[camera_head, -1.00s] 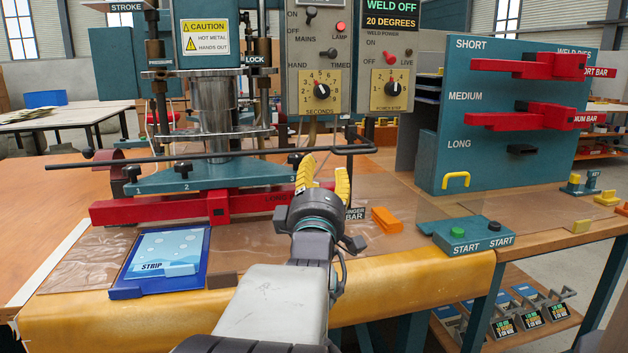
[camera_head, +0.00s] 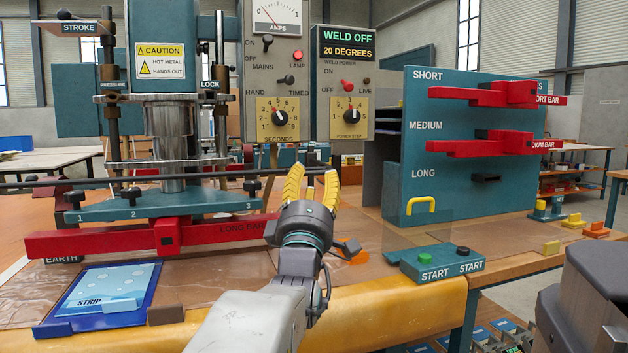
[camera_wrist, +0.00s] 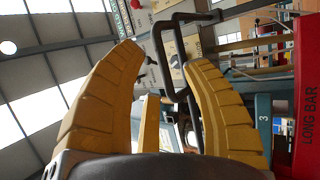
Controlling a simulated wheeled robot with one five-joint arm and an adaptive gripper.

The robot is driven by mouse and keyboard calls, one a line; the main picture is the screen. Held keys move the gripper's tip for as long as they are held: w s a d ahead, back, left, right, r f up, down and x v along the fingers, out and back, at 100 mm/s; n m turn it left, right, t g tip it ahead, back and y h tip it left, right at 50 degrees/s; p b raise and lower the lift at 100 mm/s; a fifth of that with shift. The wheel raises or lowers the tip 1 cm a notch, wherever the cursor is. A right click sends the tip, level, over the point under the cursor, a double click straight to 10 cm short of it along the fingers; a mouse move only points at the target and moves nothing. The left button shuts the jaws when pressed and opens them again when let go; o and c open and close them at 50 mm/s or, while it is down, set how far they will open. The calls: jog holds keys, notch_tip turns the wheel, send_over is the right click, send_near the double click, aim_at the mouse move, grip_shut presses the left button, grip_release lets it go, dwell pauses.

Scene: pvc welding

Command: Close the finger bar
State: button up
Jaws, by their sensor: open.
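The finger bar (camera_head: 130,183) is a thin dark rod running level across the front of the press, above the red long bar (camera_head: 100,241). Its bent handle at the right end is mostly hidden behind my gripper in the head view. In the wrist view the dark handle loop (camera_wrist: 158,38) shows beyond and between the fingertips. I cannot tell whether a finger touches the handle.
A green and black START box (camera_head: 442,264) sits right of my gripper, before the teal weld-bar rack (camera_head: 470,130). A blue strip tray (camera_head: 105,300) lies front left. Control boxes (camera_head: 345,80) stand behind.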

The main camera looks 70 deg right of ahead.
aim_at(315, 173)
jog(key=shift+x, duration=1.5)
jog(key=shift+c, duration=0.3)
grip_shut()
